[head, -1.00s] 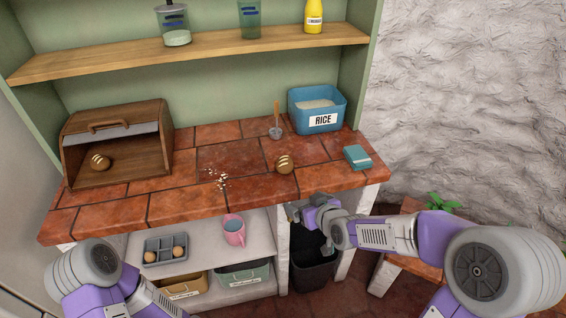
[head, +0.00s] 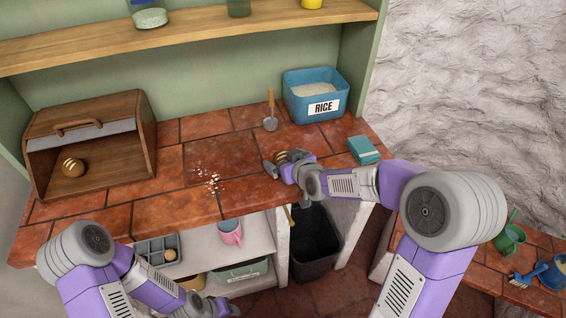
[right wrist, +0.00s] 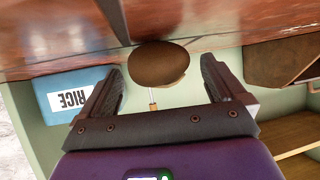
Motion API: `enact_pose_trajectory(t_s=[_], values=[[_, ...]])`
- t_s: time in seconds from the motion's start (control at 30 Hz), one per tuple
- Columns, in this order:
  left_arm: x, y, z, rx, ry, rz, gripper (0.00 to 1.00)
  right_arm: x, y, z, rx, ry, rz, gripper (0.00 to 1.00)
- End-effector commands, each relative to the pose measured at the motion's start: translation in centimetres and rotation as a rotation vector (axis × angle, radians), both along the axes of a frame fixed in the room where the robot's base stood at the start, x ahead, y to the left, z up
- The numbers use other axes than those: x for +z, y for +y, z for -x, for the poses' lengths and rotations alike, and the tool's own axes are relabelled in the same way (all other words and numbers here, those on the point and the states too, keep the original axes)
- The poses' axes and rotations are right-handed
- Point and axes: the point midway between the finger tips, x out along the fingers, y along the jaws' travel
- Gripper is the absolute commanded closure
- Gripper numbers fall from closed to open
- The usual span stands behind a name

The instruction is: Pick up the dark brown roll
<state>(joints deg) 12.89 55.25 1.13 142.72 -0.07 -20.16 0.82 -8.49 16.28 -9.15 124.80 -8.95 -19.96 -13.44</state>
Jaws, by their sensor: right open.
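A brown roll (head: 281,156) with pale stripes sits on the tiled counter (head: 150,212), partly hidden behind my right gripper (head: 284,165). In the right wrist view the roll (right wrist: 158,62) shows as a dark brown round shape between and just beyond the two spread fingertips. That gripper (right wrist: 162,80) is open and holds nothing; I cannot tell whether a finger touches the roll. Another striped roll (head: 73,167) lies in the open wooden bread box (head: 136,150) at the left. My left gripper (head: 216,307) is low at the bottom edge, its jaws unclear.
A blue rice bin (head: 297,107), a small scoop (head: 270,122) and a teal box (head: 364,150) stand around the roll. Crumbs (head: 213,183) lie left of it. Below are a pink mug (head: 230,234), a grey tray (head: 146,247) and a dark bin (head: 315,250).

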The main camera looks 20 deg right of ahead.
Motion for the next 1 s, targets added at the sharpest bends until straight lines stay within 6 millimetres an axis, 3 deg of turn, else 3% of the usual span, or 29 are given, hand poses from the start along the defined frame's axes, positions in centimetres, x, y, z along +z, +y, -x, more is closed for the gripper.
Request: enact_pose_trajectory(t_s=[0.13, 0.37, 0.73, 1.0], values=[[-0.36, 0.01, -0.01, 0.000, 0.000, 0.000, 0.57, -0.79, 0.19, -1.13, -0.001, 0.002, 0.001, 0.03], [-0.32, 0.00, -0.02, 0.000, 0.000, 0.000, 0.57, -0.74, 0.20, -1.21, -0.001, 0.001, 0.000, 0.03], [-0.32, 0.00, -0.02, 0.000, 0.000, 0.000, 0.57, -0.75, 0.20, -1.18, -0.001, 0.001, 0.000, 0.58], [-0.31, -0.01, -0.01, 0.000, 0.000, 0.000, 0.57, -0.72, 0.19, -1.18, -0.001, 0.001, 0.000, 0.60]])
